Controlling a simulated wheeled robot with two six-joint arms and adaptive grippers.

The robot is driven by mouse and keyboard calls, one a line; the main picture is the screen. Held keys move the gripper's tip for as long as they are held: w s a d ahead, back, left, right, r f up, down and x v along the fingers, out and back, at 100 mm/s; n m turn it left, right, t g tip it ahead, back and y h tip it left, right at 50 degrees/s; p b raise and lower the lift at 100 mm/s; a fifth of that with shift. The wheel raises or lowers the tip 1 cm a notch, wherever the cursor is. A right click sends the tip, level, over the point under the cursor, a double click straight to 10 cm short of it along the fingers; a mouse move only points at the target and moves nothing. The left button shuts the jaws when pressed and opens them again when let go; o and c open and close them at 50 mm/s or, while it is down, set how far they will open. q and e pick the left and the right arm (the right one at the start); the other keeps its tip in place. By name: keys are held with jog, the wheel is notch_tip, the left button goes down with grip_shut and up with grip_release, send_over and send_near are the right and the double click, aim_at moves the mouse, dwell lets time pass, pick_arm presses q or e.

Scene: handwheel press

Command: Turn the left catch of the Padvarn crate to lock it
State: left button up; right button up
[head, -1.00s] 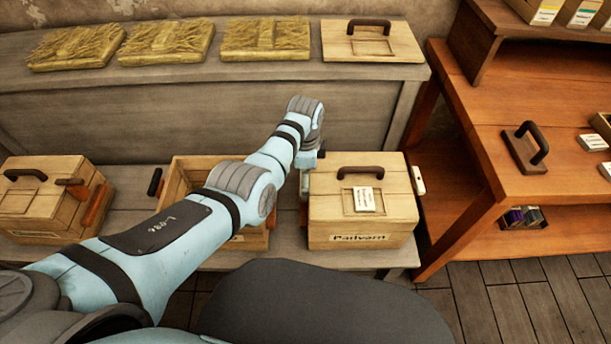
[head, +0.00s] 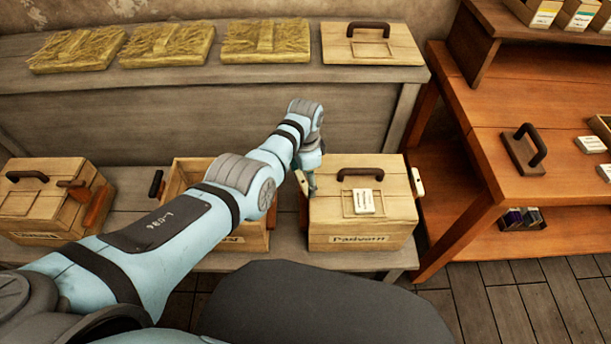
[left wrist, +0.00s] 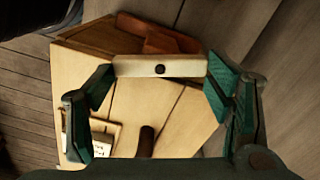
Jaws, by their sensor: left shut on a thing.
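The Padvarn crate (head: 328,212) is a light wooden box with its lid on, a dark handle (head: 360,172) and a white card on top. My left gripper (head: 311,186) reaches down at the crate's left side. In the left wrist view the left catch (left wrist: 135,67), a cream bar with a dark pivot, lies between the two green-padded fingertips, which are shut on its ends. In the head view the gripper largely hides this catch. The right catch (head: 418,181) is a cream bar standing nearly upright on the crate's right side. My right gripper is not in view.
An open crate (head: 188,168) stands close left of the Padvarn crate, partly behind my arm. Another lidded crate (head: 45,205) stands further left. Straw-like pads and a loose lid (head: 400,45) lie on the back ledge. An orange-brown table (head: 470,85) stands at the right.

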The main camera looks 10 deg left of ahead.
pick_arm(q)
jog(key=n, duration=0.3)
jog(key=shift+a+n, duration=0.1)
jog(key=shift+n, duration=0.2)
jog(key=n, duration=0.3)
jog(key=shift+w+n, duration=0.1)
jog(key=shift+n, duration=0.2)
jog(key=n, duration=0.6)
jog(key=shift+a+n, duration=0.2)
jog(key=shift+n, duration=0.1)
jog(key=o, duration=1.2)
jog(key=shift+c, duration=0.2)
